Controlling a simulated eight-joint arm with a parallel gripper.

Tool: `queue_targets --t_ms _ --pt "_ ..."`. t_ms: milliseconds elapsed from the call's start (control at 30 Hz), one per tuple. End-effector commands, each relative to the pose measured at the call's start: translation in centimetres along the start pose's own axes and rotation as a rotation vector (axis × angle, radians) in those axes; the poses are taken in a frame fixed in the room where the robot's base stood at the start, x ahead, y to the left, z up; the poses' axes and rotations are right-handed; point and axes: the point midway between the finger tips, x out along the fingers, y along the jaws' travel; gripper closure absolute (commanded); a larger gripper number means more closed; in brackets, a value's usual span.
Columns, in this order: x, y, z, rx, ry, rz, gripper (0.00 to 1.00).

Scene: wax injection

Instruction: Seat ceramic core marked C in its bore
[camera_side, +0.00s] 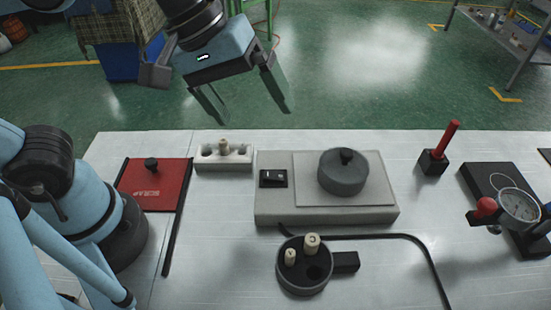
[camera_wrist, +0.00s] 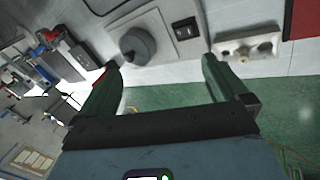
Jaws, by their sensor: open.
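A beige core (camera_side: 224,146) stands upright in the white rack (camera_side: 238,164) at the back of the table; any letter on it is too small to read. The rack also shows at the upper right of the wrist view (camera_wrist: 262,55). A round dark die (camera_side: 292,284) with a side handle sits near the front. A shorter beige core (camera_side: 290,257) and a taller one (camera_side: 312,243) stand in it, and a dark, empty-looking hole (camera_side: 314,272) lies beside them. My gripper (camera_side: 250,113) is open and empty, high above the table's back edge; its fingers also show in the wrist view (camera_wrist: 160,63).
A grey machine (camera_side: 270,210) with a switch and a round lidded pot (camera_side: 343,175) fills the middle. A red plate (camera_side: 150,195) lies left. A black cable curves along the front right.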

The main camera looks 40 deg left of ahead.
Motion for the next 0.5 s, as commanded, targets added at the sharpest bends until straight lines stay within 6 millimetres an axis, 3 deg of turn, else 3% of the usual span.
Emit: queue_targets --t_ms 100,200,433,500 --pt "1.6 -3.8 -3.7 0.179 0.146 -0.021 0.0" --pt "2.4 -6.8 -6.0 0.334 0.248 -0.069 0.0" --pt "3.1 -11.3 -8.7 0.567 0.373 -0.185 0.0" --pt "3.2 -11.8 -8.9 0.597 0.384 -0.202 0.11"
